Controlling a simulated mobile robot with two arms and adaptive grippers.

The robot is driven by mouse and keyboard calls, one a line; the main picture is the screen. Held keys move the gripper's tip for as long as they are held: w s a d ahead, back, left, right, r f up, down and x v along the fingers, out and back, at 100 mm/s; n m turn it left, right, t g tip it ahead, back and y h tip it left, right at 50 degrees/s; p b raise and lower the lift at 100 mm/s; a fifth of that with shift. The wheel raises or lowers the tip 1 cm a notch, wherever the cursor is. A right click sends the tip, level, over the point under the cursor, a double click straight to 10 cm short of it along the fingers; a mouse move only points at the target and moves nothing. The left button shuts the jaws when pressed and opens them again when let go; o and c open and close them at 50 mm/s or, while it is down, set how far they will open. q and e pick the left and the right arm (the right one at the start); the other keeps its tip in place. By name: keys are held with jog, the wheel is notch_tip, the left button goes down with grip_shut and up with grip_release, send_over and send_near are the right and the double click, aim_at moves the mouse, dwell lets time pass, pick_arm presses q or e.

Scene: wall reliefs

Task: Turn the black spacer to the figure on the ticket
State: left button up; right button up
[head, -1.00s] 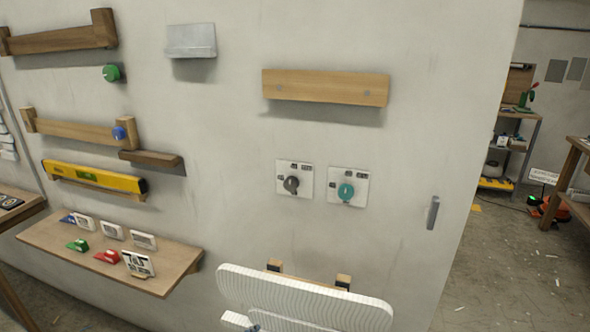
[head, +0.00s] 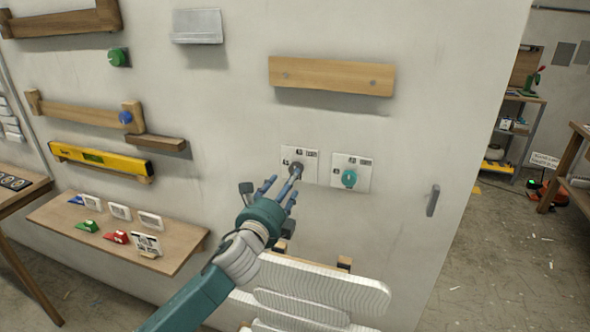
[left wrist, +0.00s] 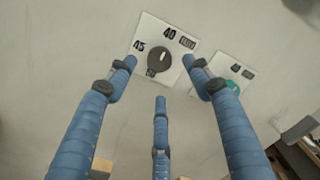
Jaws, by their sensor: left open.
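The black spacer, a dark round knob (left wrist: 158,60), sits on a white plate (left wrist: 148,30) with numbers; 40 and 45 are legible in the left wrist view. A small pale mark shows on the knob; its exact setting is unclear. In the head view the knob (head: 297,167) is partly covered by my fingers. My left gripper (head: 284,184) is open at the plate, its fingers spread around the knob in the wrist view; I cannot tell whether they touch it. A printed card (head: 146,245), perhaps the ticket, stands on the shelf, its text unreadable. My right gripper is not in view.
A teal knob on a second white plate (head: 361,160) is close on the right. A wooden board (head: 331,75) is above, white ribbed panels (head: 330,284) below. A wooden shelf (head: 75,238) with cards and coloured pieces is at left. A grey handle (head: 433,200) is near the wall's right edge.

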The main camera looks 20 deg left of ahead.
pick_arm(q)
jog(key=w+p, duration=0.1)
jog(key=w, duration=0.6)
jog(key=shift+w+d+f, duration=0.1)
jog(key=shift+w+d, duration=0.05)
jog(key=shift+w, duration=0.25)
jog(key=shift+c, duration=0.2)
jog(key=c, duration=1.1)
